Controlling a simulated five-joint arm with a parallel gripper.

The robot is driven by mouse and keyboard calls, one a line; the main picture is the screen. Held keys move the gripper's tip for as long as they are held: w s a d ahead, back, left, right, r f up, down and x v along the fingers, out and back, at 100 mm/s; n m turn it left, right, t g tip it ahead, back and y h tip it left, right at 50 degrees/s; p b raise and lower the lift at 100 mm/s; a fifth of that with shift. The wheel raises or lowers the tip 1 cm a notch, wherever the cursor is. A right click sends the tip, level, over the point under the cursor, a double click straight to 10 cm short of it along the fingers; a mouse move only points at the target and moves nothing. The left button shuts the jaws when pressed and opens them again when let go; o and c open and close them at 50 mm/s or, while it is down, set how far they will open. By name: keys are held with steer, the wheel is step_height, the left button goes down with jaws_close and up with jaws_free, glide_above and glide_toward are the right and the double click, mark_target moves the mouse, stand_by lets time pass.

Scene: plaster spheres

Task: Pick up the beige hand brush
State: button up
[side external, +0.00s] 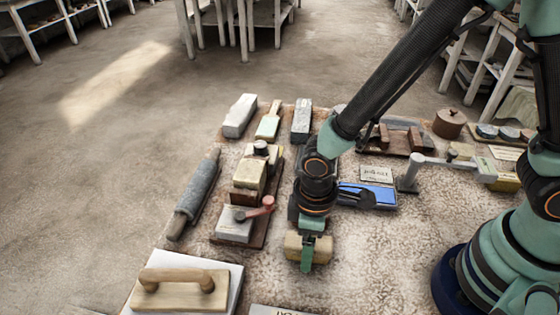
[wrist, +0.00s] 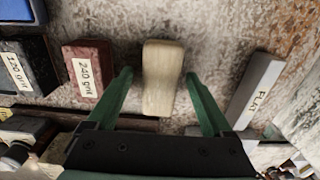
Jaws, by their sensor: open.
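The beige hand brush (wrist: 162,80) shows in the wrist view as a pale wooden block lying between my two green fingers, its long side running up the picture. In the side view the brush (side external: 293,246) lies on the speckled tabletop, partly hidden behind a finger. My gripper (side external: 308,262) is open above and around it, pointing down. In the wrist view my gripper (wrist: 159,76) has a finger on either side of the brush, with a visible gap on both sides.
In the wrist view a red-brown "240 grit" block (wrist: 88,72) stands close to the left finger. A grey labelled bar (wrist: 255,88) lies to the right. In the side view a wooden float (side external: 180,291) lies front left, and a blue tray (side external: 372,195) sits right of my gripper.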

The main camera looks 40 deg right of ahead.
jaws_close()
step_height(320, 180, up, 20)
stand_by(0.7)
steer(key=c, duration=0.9)
jaws_free()
steer(key=shift+c, duration=0.2)
steer(key=c, duration=0.3)
